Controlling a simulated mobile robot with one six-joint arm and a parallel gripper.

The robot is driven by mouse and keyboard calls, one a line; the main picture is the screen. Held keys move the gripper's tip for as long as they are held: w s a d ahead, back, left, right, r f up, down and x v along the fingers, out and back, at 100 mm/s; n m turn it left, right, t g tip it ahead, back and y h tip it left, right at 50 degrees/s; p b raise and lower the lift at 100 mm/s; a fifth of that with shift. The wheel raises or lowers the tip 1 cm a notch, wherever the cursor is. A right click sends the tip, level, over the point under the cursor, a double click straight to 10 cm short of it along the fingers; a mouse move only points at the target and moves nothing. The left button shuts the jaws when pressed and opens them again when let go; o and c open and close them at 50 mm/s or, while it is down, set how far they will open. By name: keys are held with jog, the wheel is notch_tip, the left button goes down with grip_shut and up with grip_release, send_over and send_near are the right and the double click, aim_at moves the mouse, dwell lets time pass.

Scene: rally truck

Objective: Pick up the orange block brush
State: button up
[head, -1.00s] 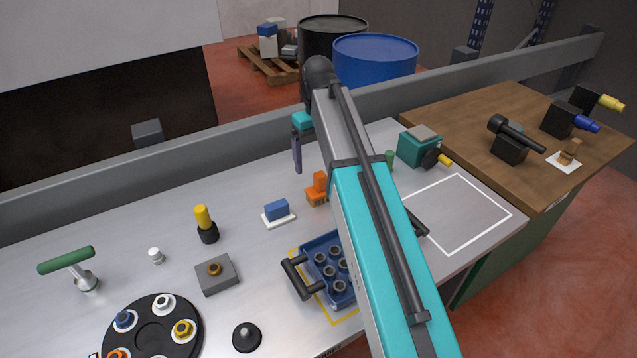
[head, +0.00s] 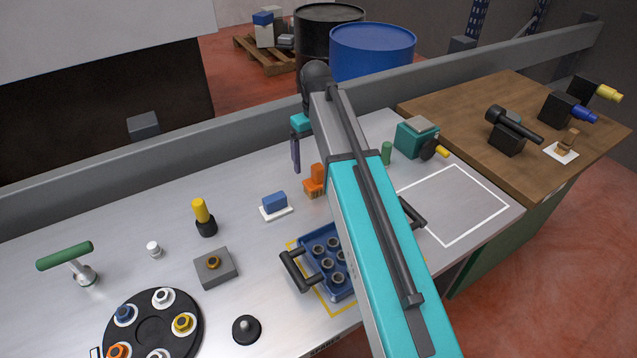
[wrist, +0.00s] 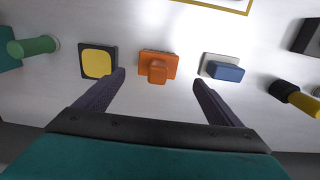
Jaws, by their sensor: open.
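The orange block brush (head: 315,183) stands on the grey bench top, left of my arm in the head view. In the wrist view the orange block brush (wrist: 157,67) shows from above, with a flat base and a raised grip. My gripper (wrist: 158,82) is open, its two dark fingers apart on either side of the brush's picture position. Nothing is between the fingers, and they do not visibly touch the brush. In the head view my gripper (head: 296,150) hangs beyond and slightly left of the brush; one finger shows clearly.
A blue block on a white base (wrist: 224,68) is near the right finger. A yellow-topped dark block (wrist: 98,61) is near the left finger. A blue crate (head: 328,262) with a dark handle stands in front of the brush. A raised grey rail (head: 230,130) runs behind the bench.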

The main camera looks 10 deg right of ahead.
aim_at(318, 176)
jog(key=shift+f+p, duration=0.5)
jog(key=shift+f, duration=2)
jog(key=shift+f, duration=0.15)
jog(key=shift+d+f+p, duration=0.2)
jog(key=shift+f+p, duration=0.65)
jog(key=shift+f, duration=0.35)
jog(key=shift+w+f+p, duration=0.1)
jog(key=shift+f+p, duration=0.25)
jog(key=shift+f, duration=0.9)
jog(key=c, duration=1.3)
